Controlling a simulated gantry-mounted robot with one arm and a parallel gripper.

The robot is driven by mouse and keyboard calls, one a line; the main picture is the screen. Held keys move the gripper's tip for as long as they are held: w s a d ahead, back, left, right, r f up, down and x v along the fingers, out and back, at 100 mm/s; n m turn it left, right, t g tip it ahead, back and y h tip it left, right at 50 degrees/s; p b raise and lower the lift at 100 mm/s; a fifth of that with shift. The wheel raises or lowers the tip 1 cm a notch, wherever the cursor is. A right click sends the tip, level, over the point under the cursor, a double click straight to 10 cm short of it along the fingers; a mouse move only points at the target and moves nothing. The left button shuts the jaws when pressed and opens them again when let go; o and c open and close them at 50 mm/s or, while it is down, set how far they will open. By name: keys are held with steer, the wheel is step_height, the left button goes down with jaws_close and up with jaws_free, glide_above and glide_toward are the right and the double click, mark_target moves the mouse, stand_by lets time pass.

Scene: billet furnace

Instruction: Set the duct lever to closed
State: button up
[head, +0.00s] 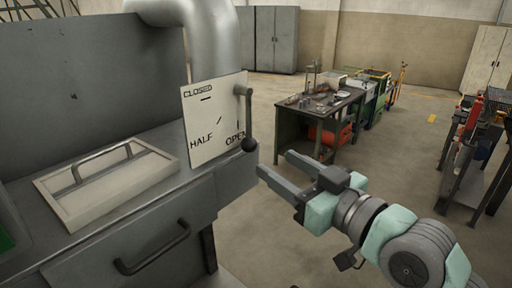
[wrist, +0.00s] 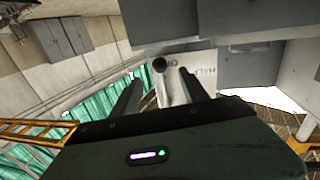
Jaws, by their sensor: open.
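The duct lever (head: 247,112) is a grey bar on the right side of a white plate (head: 207,125), with a dark ball knob (head: 249,144) at its lower end. The plate reads CLOSED at the top, HALF at lower left and OPEN at lower right. The lever hangs down, its knob beside OPEN. My gripper (head: 276,163) is open and empty, just right of and below the knob, apart from it in the head view. In the wrist view the knob (wrist: 159,65) shows between and beyond my fingertips (wrist: 160,78); the plate appears upside down behind it.
A large silver duct (head: 208,45) rises behind the plate. A grey cabinet with a drawer handle (head: 152,252) and a pale handled lid (head: 108,180) stands at left. A workbench (head: 318,105) is farther back; the floor between is clear.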

mark_target(254, 148)
steer(key=p+x, duration=0.2)
steer(key=x, duration=0.6)
jaws_close()
stand_by(0.4)
stand_by(0.9)
